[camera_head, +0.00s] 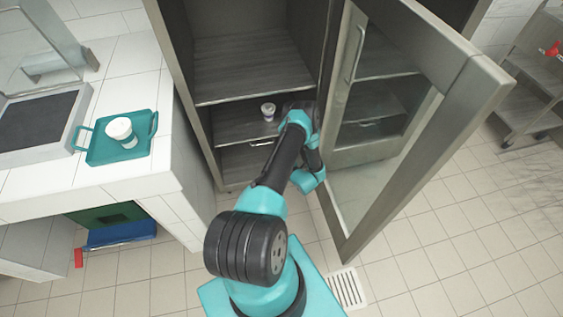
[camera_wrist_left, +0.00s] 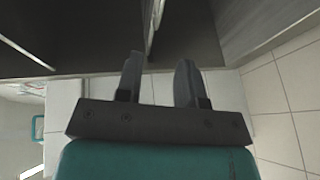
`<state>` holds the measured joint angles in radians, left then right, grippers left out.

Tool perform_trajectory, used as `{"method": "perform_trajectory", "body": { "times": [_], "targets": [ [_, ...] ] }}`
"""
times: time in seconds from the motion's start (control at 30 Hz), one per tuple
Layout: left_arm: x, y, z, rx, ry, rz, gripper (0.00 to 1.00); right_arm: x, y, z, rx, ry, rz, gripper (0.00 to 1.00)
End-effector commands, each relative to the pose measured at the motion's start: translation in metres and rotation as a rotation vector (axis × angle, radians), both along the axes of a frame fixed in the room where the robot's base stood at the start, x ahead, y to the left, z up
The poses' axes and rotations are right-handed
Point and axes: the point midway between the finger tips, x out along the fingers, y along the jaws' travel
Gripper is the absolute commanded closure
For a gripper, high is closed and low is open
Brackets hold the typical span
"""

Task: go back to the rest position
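In the left wrist view my left gripper (camera_wrist_left: 158,75) has its two dark fingers apart with nothing between them. Dark cabinet surfaces lie close beyond the fingertips. In the head view one teal and black arm of mine (camera_head: 285,165) reaches from the bottom middle up to the right side of the open cabinet (camera_head: 250,65). Its fingers cannot be made out there. A second arm and my right gripper do not show.
The cabinet's glass door (camera_head: 420,150) stands open to the right of the arm. A small cup (camera_head: 268,109) stands on a cabinet shelf. A lidded white cup (camera_head: 121,131) stands on a teal tray (camera_head: 100,157) on the tiled counter (camera_head: 150,75). Tiled floor (camera_head: 440,230) lies right.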

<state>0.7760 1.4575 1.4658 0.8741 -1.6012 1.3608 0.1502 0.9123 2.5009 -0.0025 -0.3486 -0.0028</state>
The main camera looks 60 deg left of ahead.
Motion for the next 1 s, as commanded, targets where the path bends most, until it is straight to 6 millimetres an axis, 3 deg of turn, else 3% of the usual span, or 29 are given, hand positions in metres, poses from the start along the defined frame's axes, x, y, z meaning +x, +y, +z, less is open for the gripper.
{"method": "perform_trajectory", "body": {
  "times": [0.57,1.0],
  "targets": [
    [-0.001,0.008,-0.002,-0.001,0.0,0.002,0.65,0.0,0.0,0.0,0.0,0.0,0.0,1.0],
    [-0.007,0.065,-0.013,0.0,0.0,0.004,0.65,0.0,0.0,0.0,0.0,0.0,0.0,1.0]
  ]
}}
